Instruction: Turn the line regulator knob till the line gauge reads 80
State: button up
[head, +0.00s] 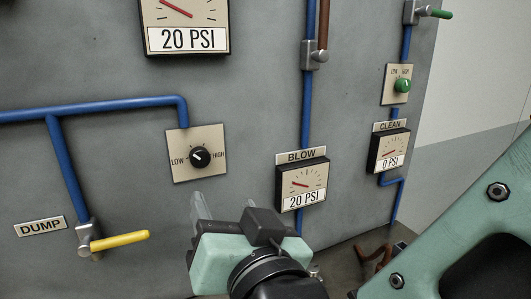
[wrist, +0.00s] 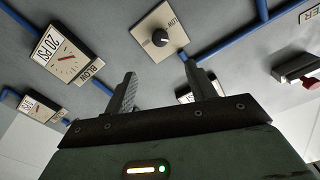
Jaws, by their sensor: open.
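The black regulator knob (head: 200,157) sits on a beige plate marked LOW and HIGH on the grey panel. Its white pointer mark tilts up and left, toward LOW. The knob also shows in the wrist view (wrist: 160,38), beyond the fingertips. A large gauge (head: 186,22) above it reads 20 PSI; its top is cut off and its name is out of view, so I cannot confirm it is the line gauge. My gripper (head: 201,205) is open and empty, below the knob and apart from it. In the wrist view my gripper (wrist: 160,75) shows its fingers spread.
The BLOW gauge (head: 302,185) reads 20 PSI. The CLEAN gauge (head: 388,151) reads 0 PSI, below a green knob (head: 402,86). A yellow DUMP lever (head: 119,241) sticks out at lower left. Blue pipes (head: 95,106) run along the panel. The panel around the knob plate is mostly clear.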

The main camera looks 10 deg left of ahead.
aim_at(201, 161)
jog(key=p+x, duration=0.6)
jog(key=x, duration=0.9)
jog(key=shift+w+a+r, duration=0.15)
jog(key=shift+a, duration=0.05)
jog(key=shift+w+a, duration=0.3)
jog(key=shift+w, duration=0.2)
jog(key=c, duration=1)
